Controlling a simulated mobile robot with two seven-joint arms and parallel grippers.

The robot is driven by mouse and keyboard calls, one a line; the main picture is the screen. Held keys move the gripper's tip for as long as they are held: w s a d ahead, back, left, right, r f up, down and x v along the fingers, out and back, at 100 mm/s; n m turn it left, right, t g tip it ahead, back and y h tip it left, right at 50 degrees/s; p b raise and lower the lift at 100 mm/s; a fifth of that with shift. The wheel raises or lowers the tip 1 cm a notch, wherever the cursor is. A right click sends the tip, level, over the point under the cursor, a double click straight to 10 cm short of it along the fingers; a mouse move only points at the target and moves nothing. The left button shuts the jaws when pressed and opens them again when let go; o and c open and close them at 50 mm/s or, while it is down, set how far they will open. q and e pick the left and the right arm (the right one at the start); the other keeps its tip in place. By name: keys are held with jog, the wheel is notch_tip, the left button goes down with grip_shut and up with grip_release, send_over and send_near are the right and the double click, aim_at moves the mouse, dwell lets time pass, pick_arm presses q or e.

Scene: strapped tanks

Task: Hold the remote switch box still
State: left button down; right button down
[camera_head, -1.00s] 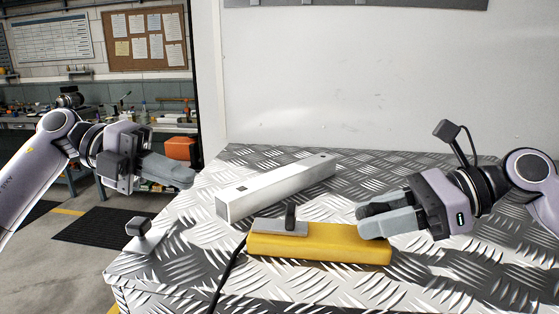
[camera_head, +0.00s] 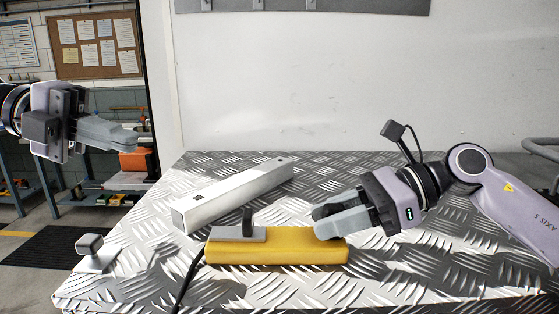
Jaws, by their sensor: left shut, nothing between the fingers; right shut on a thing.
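The remote switch box (camera_head: 280,252) is a long yellow block lying on the metal table, with a grey plate and an upright dark lever (camera_head: 247,222) on its left part. A black cable leaves its left end. My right gripper (camera_head: 322,222) is shut on the right part of the box, its fingers pointing left; the far finger's contact is partly hidden. My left gripper (camera_head: 128,139) is shut and empty, raised in the air off the table's left side, well apart from the box.
A long pale metal bar (camera_head: 235,193) lies diagonally just behind the box. A small grey block on a plate (camera_head: 93,250) sits at the table's left edge. The tread-plate table (camera_head: 430,270) is clear at the right. A white wall (camera_head: 330,90) stands behind.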

jog(key=c, duration=0.7)
grip_release()
jog(key=v, duration=1.2)
jog(key=shift+r, duration=4)
